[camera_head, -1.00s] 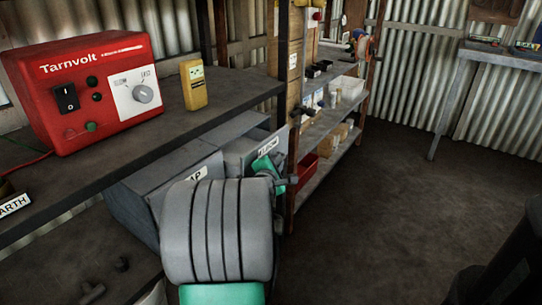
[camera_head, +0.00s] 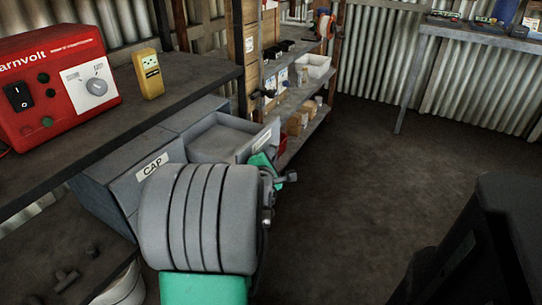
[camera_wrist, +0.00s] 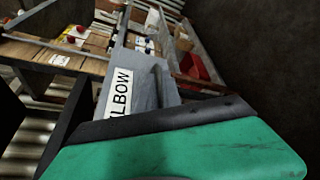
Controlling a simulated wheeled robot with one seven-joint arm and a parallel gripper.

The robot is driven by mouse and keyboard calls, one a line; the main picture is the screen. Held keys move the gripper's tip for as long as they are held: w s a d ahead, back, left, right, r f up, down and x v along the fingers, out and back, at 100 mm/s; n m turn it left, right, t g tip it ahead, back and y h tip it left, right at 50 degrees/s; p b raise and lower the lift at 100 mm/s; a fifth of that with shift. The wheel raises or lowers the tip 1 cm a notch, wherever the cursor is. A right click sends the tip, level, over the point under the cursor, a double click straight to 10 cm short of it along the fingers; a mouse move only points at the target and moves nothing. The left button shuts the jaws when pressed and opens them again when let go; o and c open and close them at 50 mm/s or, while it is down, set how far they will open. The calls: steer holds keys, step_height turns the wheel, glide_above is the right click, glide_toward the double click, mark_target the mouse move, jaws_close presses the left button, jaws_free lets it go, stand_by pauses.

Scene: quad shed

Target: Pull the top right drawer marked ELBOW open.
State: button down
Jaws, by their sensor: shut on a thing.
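The top right drawer (camera_head: 222,141) is grey and stands pulled out from the grey cabinet, with its open inside showing in the head view. Its front (camera_wrist: 149,75) carries a white label, partly covered, reading ELBOW in the wrist view. My gripper (camera_head: 275,171) is at this drawer front, mostly hidden behind my own wrist in the head view. It is shut on the drawer's handle (camera_wrist: 161,86), though the grip itself is largely covered by the green finger body. The drawer marked CAP (camera_head: 152,166) beside it on the left is closed.
A red Tarnvolt box (camera_head: 55,85) and a yellow meter (camera_head: 149,74) stand on the shelf above the cabinet. Shelving with boxes (camera_head: 298,122) stands behind the drawer. A dark object (camera_head: 480,245) fills the lower right. The floor (camera_head: 350,170) right of the drawer is clear.

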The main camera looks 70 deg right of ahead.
steer(key=c, duration=1.8)
jaws_free()
steer(key=p+v, duration=0.2)
steer(key=v, duration=0.6)
